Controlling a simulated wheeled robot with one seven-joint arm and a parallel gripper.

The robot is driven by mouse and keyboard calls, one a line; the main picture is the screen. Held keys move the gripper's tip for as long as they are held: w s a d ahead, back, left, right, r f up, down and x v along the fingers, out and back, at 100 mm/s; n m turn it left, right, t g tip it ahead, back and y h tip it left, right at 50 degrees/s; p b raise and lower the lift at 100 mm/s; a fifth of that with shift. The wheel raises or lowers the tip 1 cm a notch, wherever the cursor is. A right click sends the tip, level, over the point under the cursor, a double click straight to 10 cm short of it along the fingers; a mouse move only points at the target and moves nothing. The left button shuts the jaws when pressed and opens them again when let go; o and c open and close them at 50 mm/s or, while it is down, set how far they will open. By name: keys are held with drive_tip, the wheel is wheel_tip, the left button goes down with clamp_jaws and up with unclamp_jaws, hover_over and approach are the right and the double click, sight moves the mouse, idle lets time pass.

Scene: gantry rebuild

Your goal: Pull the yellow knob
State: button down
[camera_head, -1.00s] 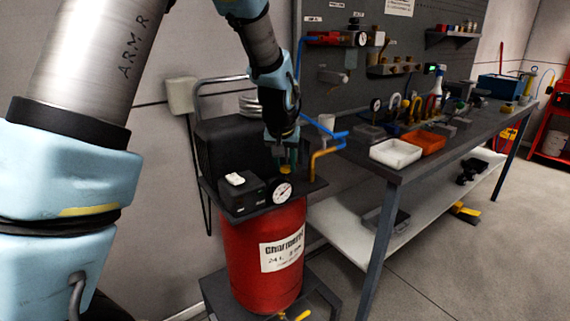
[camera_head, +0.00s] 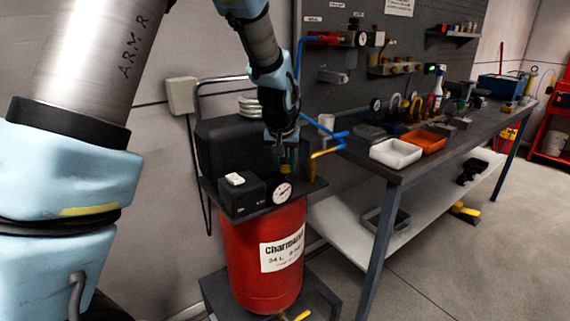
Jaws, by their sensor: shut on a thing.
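The red compressor tank (camera_head: 250,235) stands upright at centre, with a black top plate (camera_head: 312,187). My gripper (camera_head: 286,168) points down over that plate, behind the round white pressure gauge (camera_head: 282,192) and to the right of the black switch box (camera_head: 241,192). Its jaws are shut on the yellow knob, which is largely hidden between the fingers. Whether the knob has been lifted cannot be told at this size.
A blue and orange pipe (camera_head: 328,150) runs close to the right of my gripper. A workbench (camera_head: 415,167) with a white tray (camera_head: 396,153) and an orange tray (camera_head: 424,142) extends to the right.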

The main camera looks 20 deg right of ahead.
drive_tip(key=shift+r, duration=0.7)
drive_tip(key=c, duration=0.5)
unclamp_jaws()
drive_tip(key=b+v, duration=0.1)
drive_tip(key=v, duration=0.9)
drive_tip(key=shift+s+r+b, duration=0.1)
drive_tip(key=shift+r+b, duration=0.25)
drive_tip(key=shift+b, duration=0.05)
drive_tip(key=shift+a, duration=0.1)
